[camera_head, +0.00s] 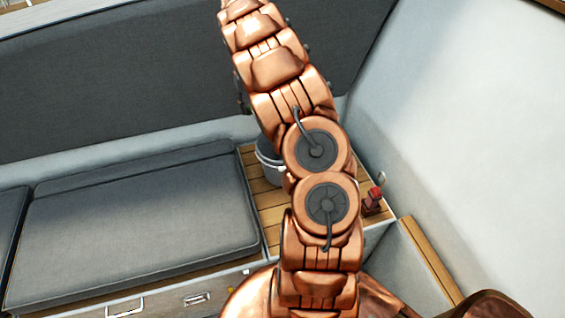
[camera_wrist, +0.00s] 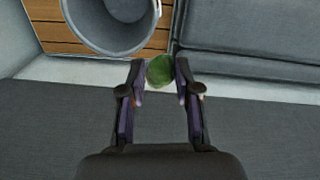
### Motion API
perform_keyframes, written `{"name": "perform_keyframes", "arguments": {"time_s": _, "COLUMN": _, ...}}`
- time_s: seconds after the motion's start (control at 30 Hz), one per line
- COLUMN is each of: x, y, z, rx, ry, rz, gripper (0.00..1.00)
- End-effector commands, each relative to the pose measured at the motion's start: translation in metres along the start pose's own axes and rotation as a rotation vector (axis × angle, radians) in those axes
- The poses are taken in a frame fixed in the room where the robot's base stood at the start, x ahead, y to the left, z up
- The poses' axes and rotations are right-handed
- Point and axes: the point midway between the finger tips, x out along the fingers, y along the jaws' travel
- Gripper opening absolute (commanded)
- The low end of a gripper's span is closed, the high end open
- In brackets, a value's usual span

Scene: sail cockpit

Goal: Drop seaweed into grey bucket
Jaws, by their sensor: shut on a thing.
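The grey bucket (camera_head: 268,160) stands on the wooden slatted surface, partly hidden behind my arm in the head view. In the wrist view the bucket (camera_wrist: 112,22) is at the top left, seen from above with its open mouth and its interior showing. The seaweed (camera_wrist: 160,70) is a small green clump between the fingertips of my gripper (camera_wrist: 160,76). My gripper is shut on it, to the right of and below the bucket's rim in the picture. In the head view the gripper and the seaweed cannot be made out.
A grey seat cushion (camera_head: 135,215) lies left of the bucket, and a dark padded backrest (camera_head: 120,85) rises behind it. A small red object (camera_head: 374,196) sits on the wood (camera_head: 268,205) at the right. A white wall (camera_head: 480,130) bounds the right side.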

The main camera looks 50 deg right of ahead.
Motion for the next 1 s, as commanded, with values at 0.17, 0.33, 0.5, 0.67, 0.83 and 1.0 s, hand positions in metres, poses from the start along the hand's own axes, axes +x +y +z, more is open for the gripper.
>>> {"name": "perform_keyframes", "arguments": {"time_s": 0.17, "x": 0.037, "y": 0.071, "z": 0.01, "rx": 0.081, "ry": -0.002, "rz": -0.001, "gripper": 0.14}}
{"name": "perform_keyframes", "arguments": {"time_s": 0.33, "x": 0.053, "y": 0.109, "z": 0.019, "rx": 0.123, "ry": -0.001, "rz": -0.002, "gripper": 0.14}}
{"name": "perform_keyframes", "arguments": {"time_s": 0.5, "x": 0.058, "y": 0.123, "z": 0.023, "rx": 0.138, "ry": -0.001, "rz": -0.002, "gripper": 0.14}}
{"name": "perform_keyframes", "arguments": {"time_s": 0.67, "x": 0.063, "y": 0.123, "z": 0.023, "rx": 0.138, "ry": -0.001, "rz": -0.001, "gripper": 0.14}}
{"name": "perform_keyframes", "arguments": {"time_s": 0.83, "x": 0.076, "y": 0.123, "z": 0.023, "rx": 0.137, "ry": -0.001, "rz": 0.0, "gripper": 0.14}}
{"name": "perform_keyframes", "arguments": {"time_s": 1.0, "x": 0.094, "y": 0.123, "z": 0.022, "rx": 0.137, "ry": 0.001, "rz": -0.001, "gripper": 0.14}}
